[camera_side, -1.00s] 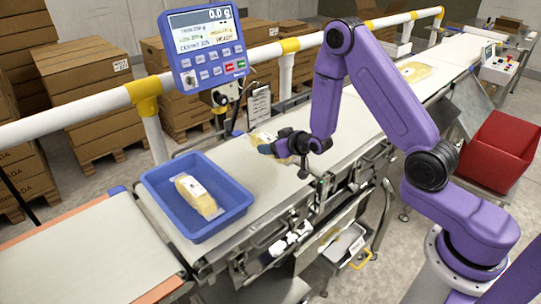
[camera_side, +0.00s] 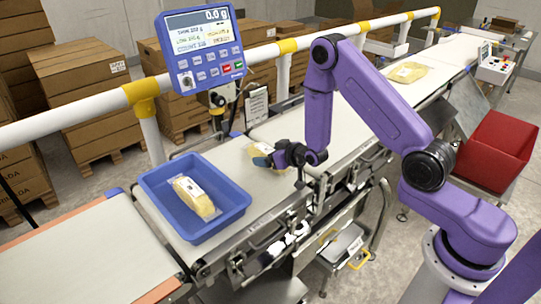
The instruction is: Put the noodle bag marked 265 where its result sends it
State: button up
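One pale noodle bag (camera_side: 256,151) is on or just above the middle of the white belt, with my gripper (camera_side: 270,158) at its right end. The fingers overlap the bag; I cannot tell whether they are closed on it. A second noodle bag (camera_side: 193,198) with a white label lies in the blue tray (camera_side: 237,207) on the belt. A third bag (camera_side: 408,72) lies farther up the belt. The markings on the bags are too small to read. The blue display (camera_side: 203,48) reads 0.0 g; its smaller lines are unclear.
A red bin (camera_side: 497,152) stands right of the belt, behind my arm. A white rail with yellow joints (camera_side: 140,90) runs along the left side, with stacked cartons (camera_side: 85,85) beyond. An orange-edged belt (camera_side: 85,262) lies at the front left. The belt between the tray and the gripped-at bag is clear.

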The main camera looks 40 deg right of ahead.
jog(key=shift+r, duration=0.1)
jog(key=v, duration=0.5)
jog(key=shift+s+r, duration=0.15)
notch_tip(320, 180, up, 4)
jog(key=shift+r, duration=1.4)
jog(key=s+a+r+n+g+y, duration=0.25)
jog(key=s+a+n+g, duration=0.45)
jog(key=s+a, duration=0.6)
jog(key=s+d+r+n+g+h, duration=0.1)
jog(key=s+d+r+n+g, duration=0.1)
jog(key=s, duration=0.9)
jog(key=s+d+r+n+g+h, duration=0.1)
jog(key=s+d+r+n+g, duration=0.2)
jog(key=s, duration=0.8)
jog(key=shift+s+d+n, duration=0.3)
jog(key=shift+d, duration=0.4)
